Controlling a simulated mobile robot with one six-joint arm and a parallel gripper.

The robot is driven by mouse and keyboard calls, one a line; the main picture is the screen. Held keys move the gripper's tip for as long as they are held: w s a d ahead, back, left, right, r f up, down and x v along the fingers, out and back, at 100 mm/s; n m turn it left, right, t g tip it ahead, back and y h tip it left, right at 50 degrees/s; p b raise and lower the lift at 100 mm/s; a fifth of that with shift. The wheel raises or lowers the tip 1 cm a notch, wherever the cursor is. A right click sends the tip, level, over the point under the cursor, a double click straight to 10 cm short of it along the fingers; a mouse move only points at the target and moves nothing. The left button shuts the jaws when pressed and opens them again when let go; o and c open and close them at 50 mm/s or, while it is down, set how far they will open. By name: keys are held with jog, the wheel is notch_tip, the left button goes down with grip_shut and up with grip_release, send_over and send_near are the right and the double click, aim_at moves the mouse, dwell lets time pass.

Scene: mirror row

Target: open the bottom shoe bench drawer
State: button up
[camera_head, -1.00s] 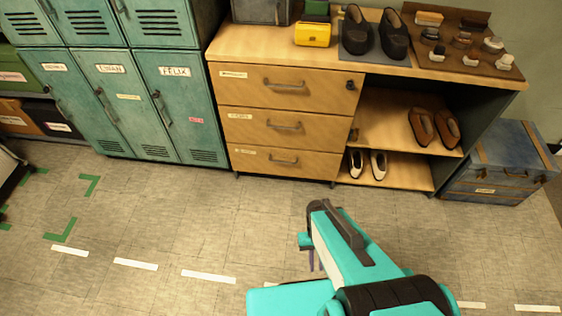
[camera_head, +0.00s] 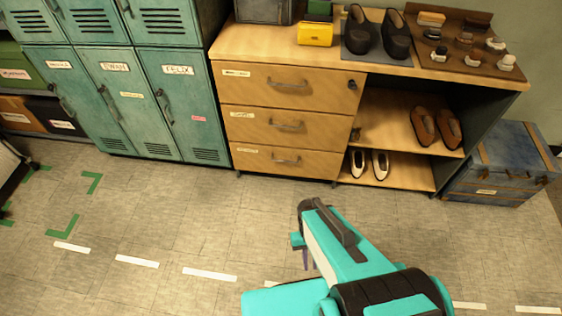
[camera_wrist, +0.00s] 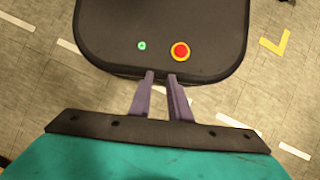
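The bottom drawer (camera_head: 258,164) of the wooden shoe bench (camera_head: 225,43) is shut, its front flush with the drawers above. My gripper (camera_head: 306,260) is over the floor in front of the bench, well apart from the drawer, partly hidden by my arm. In the wrist view my gripper's two purple fingers (camera_wrist: 162,76) have a gap between them with nothing held. The drawer is not in the wrist view.
Teal lockers (camera_head: 130,95) stand left of the bench. White shoes (camera_head: 380,164) and brown shoes (camera_head: 423,127) are on the open shelves at right, beside a blue trunk (camera_head: 500,165). The floor (camera_head: 200,215) before the drawers is clear.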

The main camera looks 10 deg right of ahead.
jog(key=w+a+f+m+t+y+b, duration=0.2)
jog(key=w+a+f+m+y+b, duration=0.15)
jog(key=w+f+b, duration=0.55)
jog(key=m+t+y+b, duration=0.95)
jog(key=t+b, duration=0.35)
jog(key=b, duration=1.4)
send_near(286, 161)
jog(key=d, duration=0.1)
jog(key=shift+s+d+r+m, duration=0.25)
jog(key=shift+s+r+m, duration=0.05)
jog(key=shift+s+r, duration=0.15)
jog(key=b+x, duration=0.1)
jog(key=x, duration=0.3)
jog(key=b+x, duration=0.2)
jog(key=x, duration=0.2)
jog(key=f+b+x, duration=0.1)
jog(key=x, duration=0.3)
jog(key=shift+a+b, duration=0.25)
jog(key=shift+b, duration=0.1)
jog(key=shift+w+a, duration=0.4)
jog(key=shift+a, duration=0.1)
